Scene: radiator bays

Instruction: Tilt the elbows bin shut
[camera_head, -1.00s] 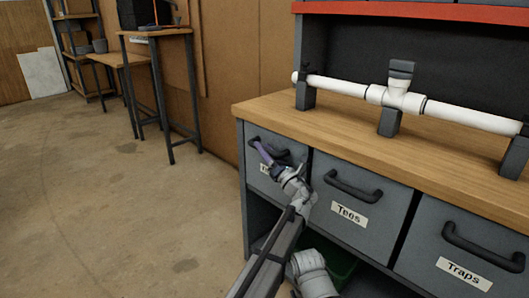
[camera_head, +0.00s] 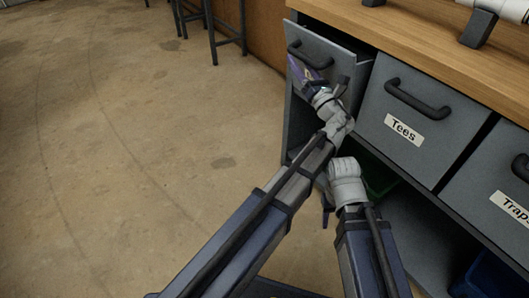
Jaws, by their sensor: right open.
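The leftmost grey bin (camera_head: 336,48) under the worktop is tilted out at the top, with a dark gap behind its front. It has a black handle (camera_head: 309,55). Its label is hidden behind my gripper, so the word elbows cannot be read. My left gripper (camera_head: 305,72) is in front of this bin's face, just below the handle; whether it touches the bin, and whether its jaws are open, cannot be told. My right gripper (camera_head: 327,205) is low, beneath its white wrist, in front of the shelf under the bins; only a small part shows. It is open.
The Tees bin (camera_head: 425,108) is closed beside it, and the Traps bin (camera_head: 495,185) is further right. The wooden worktop (camera_head: 430,40) overhangs them. A green container (camera_head: 380,180) and a blue one (camera_head: 490,275) sit below.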

